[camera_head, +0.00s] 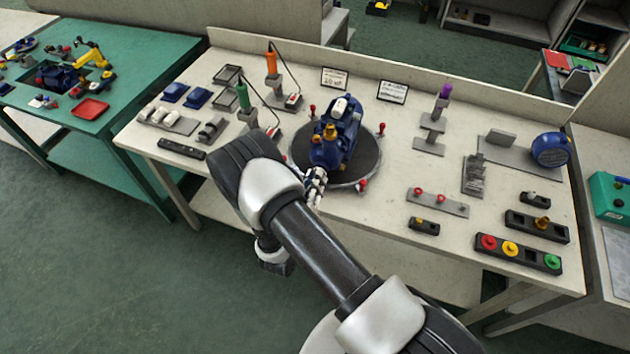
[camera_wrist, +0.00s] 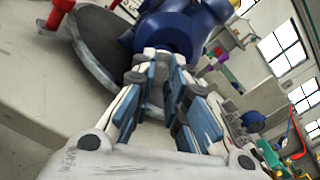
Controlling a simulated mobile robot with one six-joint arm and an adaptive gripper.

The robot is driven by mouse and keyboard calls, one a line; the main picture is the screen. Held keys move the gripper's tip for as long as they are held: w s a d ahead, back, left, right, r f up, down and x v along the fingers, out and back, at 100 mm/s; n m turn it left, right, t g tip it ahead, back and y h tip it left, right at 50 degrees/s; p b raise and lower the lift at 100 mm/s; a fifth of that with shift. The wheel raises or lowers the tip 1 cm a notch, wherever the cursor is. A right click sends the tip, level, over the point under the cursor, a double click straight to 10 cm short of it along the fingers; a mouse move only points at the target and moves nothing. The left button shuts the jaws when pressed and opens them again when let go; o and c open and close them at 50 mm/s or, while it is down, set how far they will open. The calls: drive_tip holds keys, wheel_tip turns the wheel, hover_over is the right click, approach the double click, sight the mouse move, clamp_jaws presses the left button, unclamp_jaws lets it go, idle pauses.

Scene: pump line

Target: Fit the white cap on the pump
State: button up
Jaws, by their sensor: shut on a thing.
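The blue pump (camera_head: 335,148) stands on a dark round turntable (camera_head: 370,160), with brass fittings and a white part on its top. My gripper (camera_head: 318,178) is low at the pump's near side, its fingertips close against the blue body. In the wrist view the pump (camera_wrist: 185,25) is just beyond the fingertips of my gripper (camera_wrist: 163,58). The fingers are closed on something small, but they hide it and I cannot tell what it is. Several small white pieces, possibly caps (camera_head: 160,115), lie on a grey holder at the table's left.
Red-topped posts (camera_head: 381,128) stand around the turntable rim. A green-handled tool (camera_head: 242,95) and an orange-handled tool (camera_head: 271,62) stand behind left. A purple-topped stand (camera_head: 437,110) and a grey rack with red rings (camera_head: 437,202) are on the right. Bare tabletop (camera_head: 395,225) lies at the front.

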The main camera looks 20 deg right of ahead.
drive_tip(key=shift+w+d, duration=0.2)
drive_tip(key=shift+w, duration=0.05)
idle(0.5)
drive_tip(key=o, duration=0.8)
drive_tip(key=shift+v, duration=2.95)
drive_tip(key=v, duration=1.2)
drive_tip(key=shift+r, duration=0.15)
